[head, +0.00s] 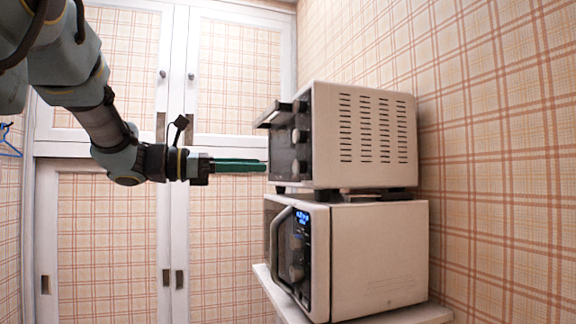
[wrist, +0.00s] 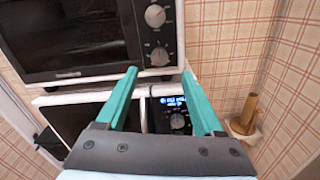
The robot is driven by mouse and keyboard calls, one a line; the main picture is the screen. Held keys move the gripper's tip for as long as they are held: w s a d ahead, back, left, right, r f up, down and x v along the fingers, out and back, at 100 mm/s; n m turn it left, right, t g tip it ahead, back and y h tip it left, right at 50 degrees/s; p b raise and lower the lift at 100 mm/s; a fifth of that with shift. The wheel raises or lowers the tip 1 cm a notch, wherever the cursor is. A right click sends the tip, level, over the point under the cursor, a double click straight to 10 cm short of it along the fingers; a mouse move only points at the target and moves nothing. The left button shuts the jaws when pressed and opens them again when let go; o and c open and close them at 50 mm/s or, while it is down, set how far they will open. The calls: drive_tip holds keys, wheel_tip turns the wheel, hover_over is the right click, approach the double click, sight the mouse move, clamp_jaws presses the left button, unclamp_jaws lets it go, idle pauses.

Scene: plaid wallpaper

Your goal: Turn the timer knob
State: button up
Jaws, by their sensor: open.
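A white toaster oven (head: 362,140) with a dark front stands on top of a white microwave (head: 375,255). Its control panel has a column of round silver knobs; the wrist view shows an upper knob (wrist: 155,15) and a lower knob (wrist: 159,56). I cannot read which one is the timer. My gripper (head: 266,165) points level at the toaster oven's front, near the height of its lowest knob (head: 297,166). In the wrist view my gripper (wrist: 160,74) is open and empty, with the lower knob showing between and beyond the fingertips. Whether the fingers touch the panel is unclear.
The microwave has a lit blue display (head: 302,217), a handle (head: 281,230) and its own knob (wrist: 177,120) below. A white shelf (head: 278,294) carries both appliances. A brown object in a pale holder (wrist: 246,118) stands at right. White cupboards (head: 180,100) are behind.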

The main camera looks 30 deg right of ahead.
sight(295, 166)
drive_tip(key=d, duration=0.2)
drive_tip(key=s+d+p, duration=0.1)
drive_tip(key=d, duration=0.2)
drive_tip(key=d+p, duration=0.1)
drive_tip(key=d, duration=0.2)
drive_tip(key=shift+s+d, duration=0.25)
drive_tip(key=shift+c, duration=0.2)
clamp_jaws()
